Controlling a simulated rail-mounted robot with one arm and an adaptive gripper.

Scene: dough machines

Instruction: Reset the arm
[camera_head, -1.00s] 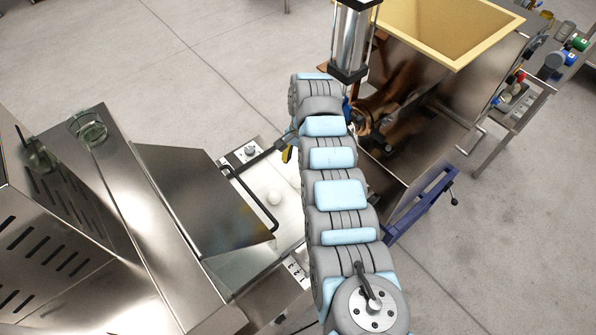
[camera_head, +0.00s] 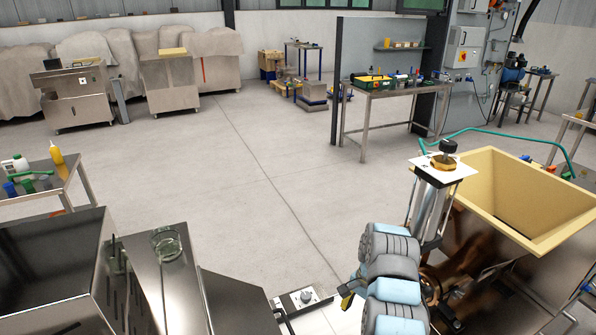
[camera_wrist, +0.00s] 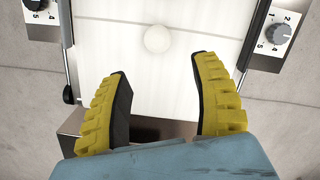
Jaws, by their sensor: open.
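My gripper (camera_wrist: 160,95) shows in the wrist view with its two yellow ribbed fingers spread apart and nothing between them. Beyond the fingertips a white dough ball (camera_wrist: 157,39) rests on a pale flat surface (camera_wrist: 110,60), apart from the fingers. In the head view my arm rises at the lower right, and a small yellow part of my gripper (camera_head: 348,300) shows at its left side. The dough ball is out of sight in the head view.
Dials (camera_wrist: 281,32) flank the pale surface. In the head view a steel machine with a glass (camera_head: 166,244) stands left, and a machine with a yellow hopper (camera_head: 525,200) stands right, close to my arm. Open floor (camera_head: 250,190) lies between and behind them.

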